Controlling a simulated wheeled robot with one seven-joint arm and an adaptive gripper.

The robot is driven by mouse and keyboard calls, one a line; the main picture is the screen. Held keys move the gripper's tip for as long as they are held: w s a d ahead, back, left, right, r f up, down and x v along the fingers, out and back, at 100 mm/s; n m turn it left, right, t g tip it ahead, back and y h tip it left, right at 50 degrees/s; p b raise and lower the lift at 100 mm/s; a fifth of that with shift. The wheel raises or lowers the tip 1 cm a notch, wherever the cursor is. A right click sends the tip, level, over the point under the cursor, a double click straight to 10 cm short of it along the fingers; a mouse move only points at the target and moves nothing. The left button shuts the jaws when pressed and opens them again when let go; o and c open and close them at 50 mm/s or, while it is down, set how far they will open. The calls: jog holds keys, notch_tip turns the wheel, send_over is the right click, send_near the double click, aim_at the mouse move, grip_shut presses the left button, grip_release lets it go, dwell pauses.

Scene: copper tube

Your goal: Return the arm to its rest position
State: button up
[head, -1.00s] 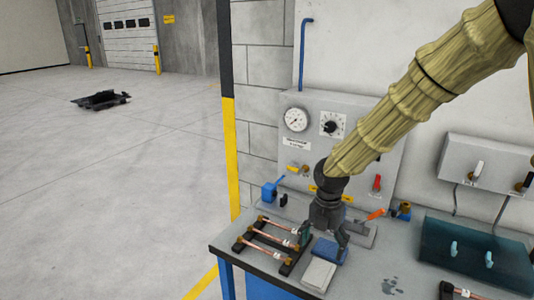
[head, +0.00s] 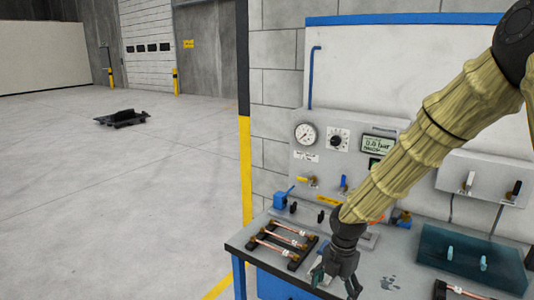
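My arm, in a tan quilted sleeve, reaches down from the upper right in the head view. My gripper (head: 336,284) hangs over the front of the grey workbench (head: 388,258). Its two fingers are spread apart and nothing shows between them. Copper tubes (head: 285,241) with white tags lie side by side on a black rack (head: 300,257) just left of the gripper. The blue and grey blocks at the bench front are hidden behind the gripper or out of frame.
A grey panel (head: 302,165) with a gauge (head: 306,134), dial (head: 338,139) and display stands behind the bench. A dark teal tray (head: 430,262) and another black rack (head: 452,291) are at right. Open floor lies left, with a dark pallet (head: 121,118) far off.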

jog(key=s+a+f+m+y, duration=0.1)
jog(key=s+f+m, duration=0.3)
jog(key=f, duration=0.3)
jog(key=s+a+f+m, duration=0.1)
jog(key=s+f+m, duration=0.35)
jog(key=f, duration=0.25)
jog(key=s+d+f+m, duration=0.2)
jog(key=s+f+m, duration=0.3)
jog(key=s, duration=0.3)
jog(key=s+d+f+m+h, duration=0.1)
jog(key=s+d+f+m, duration=0.1)
jog(key=s+f+m, duration=0.4)
jog(key=s+d+f+m, duration=0.2)
jog(key=s+f+m, duration=0.4)
jog(key=s, duration=0.6)
jog(key=shift+m+b, duration=0.45)
jog(key=shift+m, duration=0.4)
jog(key=shift+s+f, duration=0.1)
